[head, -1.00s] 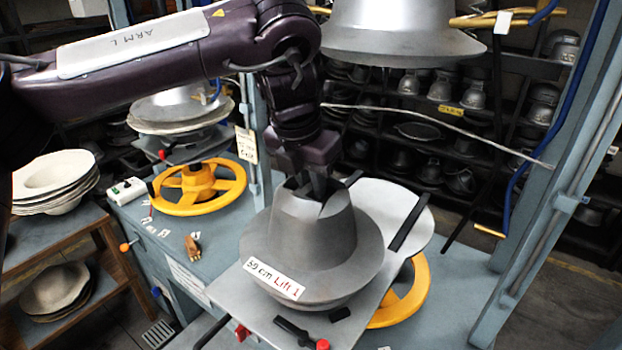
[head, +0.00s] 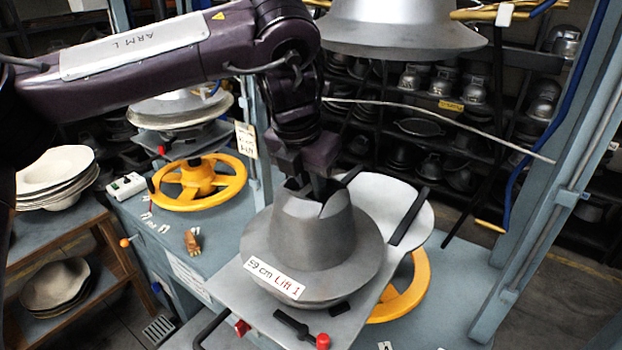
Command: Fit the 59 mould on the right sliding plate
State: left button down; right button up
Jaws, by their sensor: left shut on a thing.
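The grey 59 mould (head: 313,235), a hat shape with a wide brim and a label reading "59 cm Lift 1", is upright on or just above the right sliding plate (head: 385,195). The label faces the near side. My left gripper (head: 318,192) points down into the notched top of the mould and is shut on it. The mould's underside is mostly hidden, so I cannot tell whether it is fully seated. The plate has dark rails and a red-knobbed lever (head: 303,328) at its near edge. My right gripper is not in view.
A metal upper die (head: 400,30) hangs above and behind the mould. A blue-grey press post (head: 550,190) stands at right. Yellow handwheels (head: 198,183) sit on the bench. Pale hat shapes (head: 52,180) are stacked on the left shelf.

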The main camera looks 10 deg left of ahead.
pick_arm(q)
jog(key=shift+r, duration=0.2)
jog(key=c, duration=1.3)
grip_release()
jog(key=shift+s, duration=0.1)
jog(key=shift+f, duration=0.25)
jog(key=shift+r, duration=0.4)
jog(key=v, duration=0.7)
jog(key=shift+s+r, duration=0.1)
jog(key=shift+r, duration=0.1)
